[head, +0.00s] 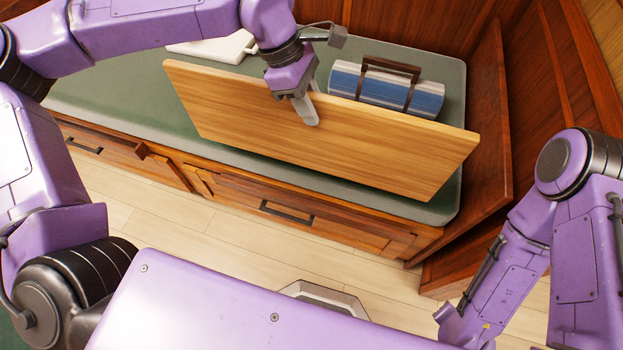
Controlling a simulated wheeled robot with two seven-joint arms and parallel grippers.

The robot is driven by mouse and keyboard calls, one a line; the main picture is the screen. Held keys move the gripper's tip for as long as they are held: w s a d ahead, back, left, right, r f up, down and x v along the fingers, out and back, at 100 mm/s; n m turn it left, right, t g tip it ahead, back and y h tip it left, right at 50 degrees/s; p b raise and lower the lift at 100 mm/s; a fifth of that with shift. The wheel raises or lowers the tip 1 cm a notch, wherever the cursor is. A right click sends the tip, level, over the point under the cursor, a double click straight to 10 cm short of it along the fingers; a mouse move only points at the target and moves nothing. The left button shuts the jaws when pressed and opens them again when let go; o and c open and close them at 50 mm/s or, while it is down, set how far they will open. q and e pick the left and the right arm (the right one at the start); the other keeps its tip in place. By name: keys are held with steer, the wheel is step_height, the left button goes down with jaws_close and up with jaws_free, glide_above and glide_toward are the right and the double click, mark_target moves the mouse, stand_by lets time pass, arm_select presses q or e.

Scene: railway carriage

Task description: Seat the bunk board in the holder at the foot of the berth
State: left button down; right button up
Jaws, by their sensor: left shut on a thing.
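The bunk board (320,140) is a long, light wooden plank, held tilted above the green berth (105,97). Its right end reaches close to the dark wooden panel (492,135) at the berth's right end. My left gripper (308,112) is shut on the board's upper edge, near the middle. I cannot make out a holder in this view; the board covers part of the berth. My right arm comes in at the right and runs down the picture, and its gripper does not show.
A blue striped roll with brown straps (388,88) lies on the berth behind the board. A white item (213,47) lies at the back left. Wooden drawers with black handles (287,213) form the berth's front. Pale plank floor (220,232) is clear before it.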

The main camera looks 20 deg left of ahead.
mark_target(292, 142)
arm_select(q)
step_height(292, 142, down, 24)
steer(key=b, duration=0.3)
steer(key=shift+r, duration=0.15)
steer(key=c, duration=0.9)
jaws_free()
steer(key=p+v, duration=0.2)
steer(key=v, duration=0.9)
steer(key=shift+r, duration=0.2)
steer(key=shift+a+r, duration=0.15)
steer(key=shift+r, duration=0.1)
